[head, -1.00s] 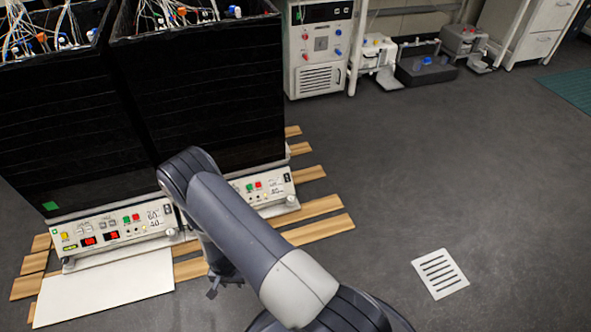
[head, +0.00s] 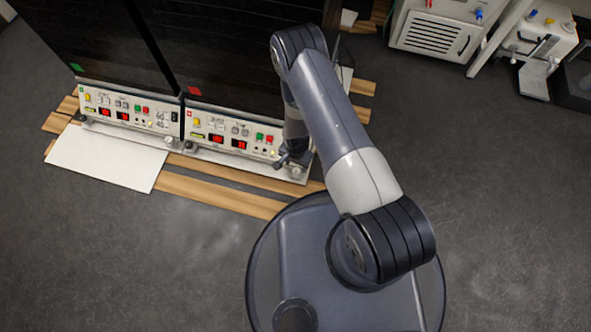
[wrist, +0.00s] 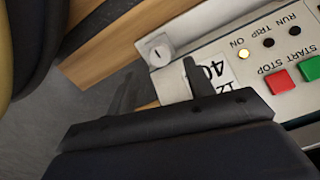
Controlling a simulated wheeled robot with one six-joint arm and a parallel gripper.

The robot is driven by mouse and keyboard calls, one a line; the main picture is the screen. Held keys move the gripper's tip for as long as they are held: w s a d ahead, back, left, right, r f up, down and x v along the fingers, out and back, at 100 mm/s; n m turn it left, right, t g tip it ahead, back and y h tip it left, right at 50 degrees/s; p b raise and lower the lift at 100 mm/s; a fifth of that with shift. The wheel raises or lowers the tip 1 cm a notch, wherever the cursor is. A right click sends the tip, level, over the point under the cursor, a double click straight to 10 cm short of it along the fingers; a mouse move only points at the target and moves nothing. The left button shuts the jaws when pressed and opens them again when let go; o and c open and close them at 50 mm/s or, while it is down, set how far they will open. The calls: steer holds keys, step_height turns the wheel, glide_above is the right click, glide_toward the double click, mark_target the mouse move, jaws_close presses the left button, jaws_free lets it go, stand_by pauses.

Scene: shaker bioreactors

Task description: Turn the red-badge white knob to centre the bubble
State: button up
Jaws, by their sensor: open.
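The right-hand shaker's control panel (head: 235,136) has a red square badge (head: 194,91) above its left end. In the wrist view, a small round white knob with a dark mark (wrist: 158,52) sits on a white corner piece below the panel. My gripper (wrist: 158,82) is open, with its two dark fingers apart and nothing between them. The knob is just beyond the gap between the fingertips. In the head view my gripper (head: 291,160) is low at the right end of this panel and hides the corner there. I cannot make out a bubble.
The left shaker's panel (head: 125,113) has a green badge (head: 76,67). A white board (head: 106,158) lies before it. Wooden slats (head: 225,196) lie under the shakers. Open floor (head: 500,200) lies to the right.

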mark_target(296, 171)
step_height(296, 171, down, 6)
steer(key=shift+r+b, duration=0.2)
steer(key=shift+b, duration=0.55)
steer(key=shift+c, duration=0.4)
steer(key=c, duration=0.9)
